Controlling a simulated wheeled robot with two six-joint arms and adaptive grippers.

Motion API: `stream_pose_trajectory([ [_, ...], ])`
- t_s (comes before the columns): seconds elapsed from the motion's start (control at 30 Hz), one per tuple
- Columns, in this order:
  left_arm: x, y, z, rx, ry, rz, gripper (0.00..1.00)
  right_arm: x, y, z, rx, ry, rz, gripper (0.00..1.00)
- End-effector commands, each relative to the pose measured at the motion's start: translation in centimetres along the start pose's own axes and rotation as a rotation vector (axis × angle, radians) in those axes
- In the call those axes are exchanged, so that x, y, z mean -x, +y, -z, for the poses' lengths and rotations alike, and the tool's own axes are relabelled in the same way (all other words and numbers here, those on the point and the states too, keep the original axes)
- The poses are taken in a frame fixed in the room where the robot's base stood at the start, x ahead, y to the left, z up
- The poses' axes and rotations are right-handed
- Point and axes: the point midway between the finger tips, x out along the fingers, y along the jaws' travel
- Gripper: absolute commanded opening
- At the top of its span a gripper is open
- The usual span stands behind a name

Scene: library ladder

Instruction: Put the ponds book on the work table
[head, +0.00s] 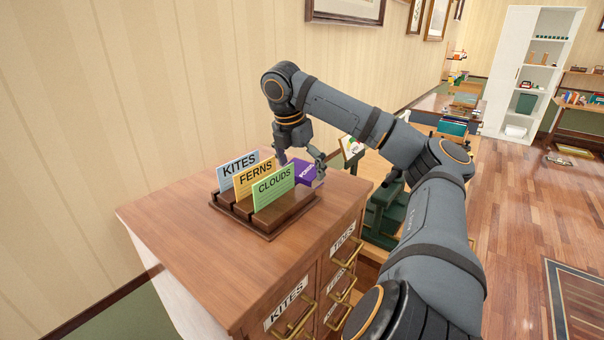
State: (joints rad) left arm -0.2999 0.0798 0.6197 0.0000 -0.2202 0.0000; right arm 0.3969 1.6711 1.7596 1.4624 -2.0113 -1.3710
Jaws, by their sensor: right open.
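The purple ponds book (308,174) stands on top of the wooden card cabinet (165,240), just behind the card rack. Its spine lettering is partly hidden by my gripper. My right gripper (301,165) is open and points down at the book, with its fingers close about it. I cannot tell whether they touch it. My left gripper is out of view. Tables show beyond my arm, but I cannot tell which is the work table.
A dark wooden rack (270,228) holds KITES (237,170), FERNS (243,180) and CLOUDS (273,188) cards in front of the book. The cabinet has labelled drawers with brass handles. A white bookcase (495,75) stands far back; wooden floor is open at right.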

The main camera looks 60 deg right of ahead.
Motion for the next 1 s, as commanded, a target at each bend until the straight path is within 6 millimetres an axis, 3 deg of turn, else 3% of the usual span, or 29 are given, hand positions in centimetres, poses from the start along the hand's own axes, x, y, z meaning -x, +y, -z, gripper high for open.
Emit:
stream_pose_trajectory([
  [0.1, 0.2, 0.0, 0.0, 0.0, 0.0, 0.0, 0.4, 0.2, 0.0, -0.1, 0.0, -0.001, 0.0, 0.99],
  [0.47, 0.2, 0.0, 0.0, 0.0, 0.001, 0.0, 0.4, 0.2, 0.0, -0.1, 0.0, -0.001, -0.001, 0.5],
  [0.7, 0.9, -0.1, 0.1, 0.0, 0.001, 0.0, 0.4, 0.9, 0.0, -0.3, 0.0, -0.001, -0.001, 0.49],
  [1.0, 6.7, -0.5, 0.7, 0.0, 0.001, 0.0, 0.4, 7.3, -0.1, -2.1, -0.002, -0.006, 0.001, 0.49],
])
